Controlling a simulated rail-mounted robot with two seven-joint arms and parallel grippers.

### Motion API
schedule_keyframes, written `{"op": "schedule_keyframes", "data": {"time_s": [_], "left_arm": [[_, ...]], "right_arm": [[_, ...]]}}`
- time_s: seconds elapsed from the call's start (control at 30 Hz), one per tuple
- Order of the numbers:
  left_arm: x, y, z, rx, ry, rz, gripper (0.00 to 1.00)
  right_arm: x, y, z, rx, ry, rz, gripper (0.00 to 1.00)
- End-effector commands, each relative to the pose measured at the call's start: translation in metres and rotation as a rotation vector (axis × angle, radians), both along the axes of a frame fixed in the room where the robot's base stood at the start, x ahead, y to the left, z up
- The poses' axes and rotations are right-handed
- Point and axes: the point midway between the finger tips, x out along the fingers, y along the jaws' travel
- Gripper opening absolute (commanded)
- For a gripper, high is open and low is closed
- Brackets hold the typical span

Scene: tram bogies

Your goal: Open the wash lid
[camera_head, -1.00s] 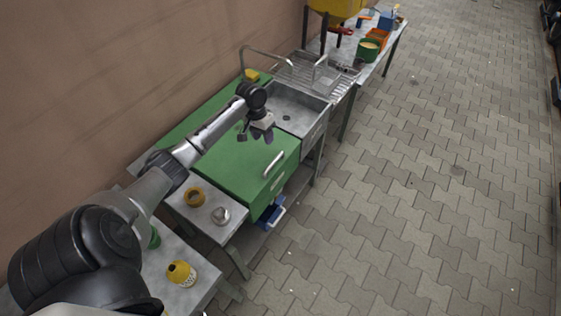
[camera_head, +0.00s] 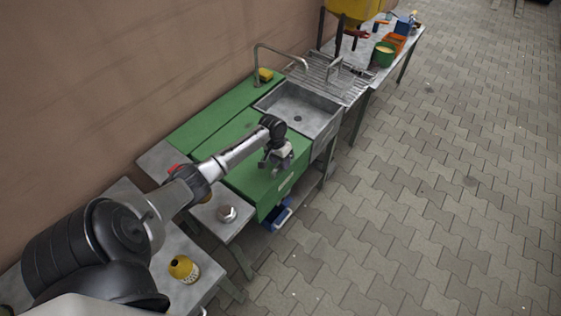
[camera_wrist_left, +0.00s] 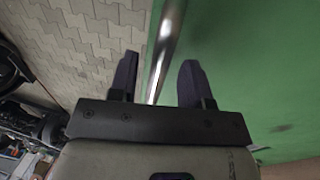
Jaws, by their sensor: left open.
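The wash lid (camera_head: 240,146) is a flat green panel beside the sink, and it lies shut. Its handle is a shiny metal bar (camera_wrist_left: 165,48), clear in the left wrist view; in the head view my gripper mostly hides it. My left gripper (camera_head: 277,168) is over the lid's front part at the handle. In the left wrist view its two dark fingers (camera_wrist_left: 158,82) are apart, with the bar showing between them. I cannot tell how deep the bar sits between the fingers. My right gripper is not in view.
A steel sink (camera_head: 297,112) with a drain rack (camera_head: 335,78) adjoins the lid. A yellow container (camera_head: 183,269) and a metal jar (camera_head: 227,213) stand on the near tables. A blue crate (camera_head: 277,214) is below. The paved floor (camera_head: 430,200) at right is clear.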

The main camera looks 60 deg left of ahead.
Motion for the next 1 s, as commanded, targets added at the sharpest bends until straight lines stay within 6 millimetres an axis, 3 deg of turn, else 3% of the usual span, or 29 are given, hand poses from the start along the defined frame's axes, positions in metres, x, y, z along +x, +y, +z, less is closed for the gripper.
{"op": "schedule_keyframes", "data": {"time_s": [0.3, 0.77, 1.0], "left_arm": [[0.0003, -0.0004, -0.0014, 0.0, 0.0, 0.0, 0.44], [0.0002, -0.0003, -0.0012, 0.0, 0.0, 0.0, 0.01], [0.0002, -0.0002, -0.0011, 0.0, 0.0, 0.0, 0.0]], "right_arm": [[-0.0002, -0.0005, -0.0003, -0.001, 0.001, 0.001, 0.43], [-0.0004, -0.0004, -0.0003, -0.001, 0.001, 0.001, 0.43], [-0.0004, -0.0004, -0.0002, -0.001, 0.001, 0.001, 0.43]]}}
